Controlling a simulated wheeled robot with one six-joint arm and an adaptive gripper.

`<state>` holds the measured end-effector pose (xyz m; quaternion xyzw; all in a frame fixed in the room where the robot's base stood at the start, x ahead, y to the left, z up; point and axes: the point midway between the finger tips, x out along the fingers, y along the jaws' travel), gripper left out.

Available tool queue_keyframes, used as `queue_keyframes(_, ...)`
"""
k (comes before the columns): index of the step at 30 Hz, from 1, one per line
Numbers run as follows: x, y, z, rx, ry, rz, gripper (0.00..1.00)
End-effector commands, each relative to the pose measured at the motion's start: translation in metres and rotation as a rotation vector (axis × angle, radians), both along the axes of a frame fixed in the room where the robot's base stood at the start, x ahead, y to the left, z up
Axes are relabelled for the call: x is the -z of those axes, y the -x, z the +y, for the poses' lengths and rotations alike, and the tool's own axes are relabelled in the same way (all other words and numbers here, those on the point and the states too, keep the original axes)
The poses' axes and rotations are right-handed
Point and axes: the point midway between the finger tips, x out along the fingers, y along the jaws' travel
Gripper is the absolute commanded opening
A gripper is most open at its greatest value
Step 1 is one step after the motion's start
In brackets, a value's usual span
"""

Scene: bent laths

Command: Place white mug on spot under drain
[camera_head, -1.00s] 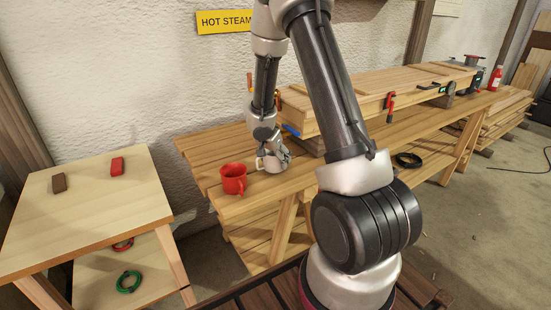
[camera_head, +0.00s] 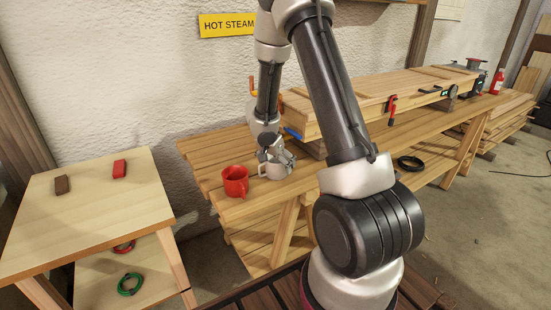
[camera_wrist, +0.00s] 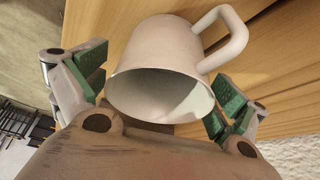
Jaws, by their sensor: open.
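The white mug (camera_head: 270,171) stands on the slatted wooden bench, right of a red mug (camera_head: 235,181). In the wrist view the white mug (camera_wrist: 168,62) fills the middle, its dark opening facing the camera and its handle at upper right. My gripper (camera_head: 282,160) is at the white mug in the head view and partly covers it. In the wrist view my gripper (camera_wrist: 165,85) is open, with one green-padded finger on each side of the mug and a visible gap on the left. Contact on the right is unclear. No drain or spot is clearly visible.
A stack of boards (camera_head: 370,100) with clamps lies on the bench to the right of my gripper. A yellow "HOT STEAM" sign (camera_head: 227,24) is on the wall. A small table (camera_head: 85,205) at left holds a brown and a red block, with free room on top.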

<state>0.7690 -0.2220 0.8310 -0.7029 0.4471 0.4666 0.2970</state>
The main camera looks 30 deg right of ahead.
Motion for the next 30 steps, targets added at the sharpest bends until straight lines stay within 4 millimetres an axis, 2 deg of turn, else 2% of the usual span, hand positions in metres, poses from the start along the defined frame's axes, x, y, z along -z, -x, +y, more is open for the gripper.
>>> queue_keyframes(2, -0.001, 0.004, 0.001, 0.002, -0.003, 0.009, 0.97)
queue_keyframes(5, -0.017, 0.004, 0.005, -0.002, -0.001, 0.005, 0.97)
queue_keyframes(15, -0.091, 0.015, 0.032, -0.001, -0.001, -0.002, 0.97)
queue_keyframes(23, -0.121, 0.022, 0.041, -0.004, 0.0, 0.001, 0.97)
queue_keyframes(26, -0.144, 0.033, 0.039, -0.044, 0.004, 0.006, 0.97)
queue_keyframes(29, -0.183, 0.061, 0.032, -0.133, 0.008, 0.02, 0.97)
queue_keyframes(30, -0.2, 0.077, 0.03, -0.184, 0.008, 0.029, 0.97)
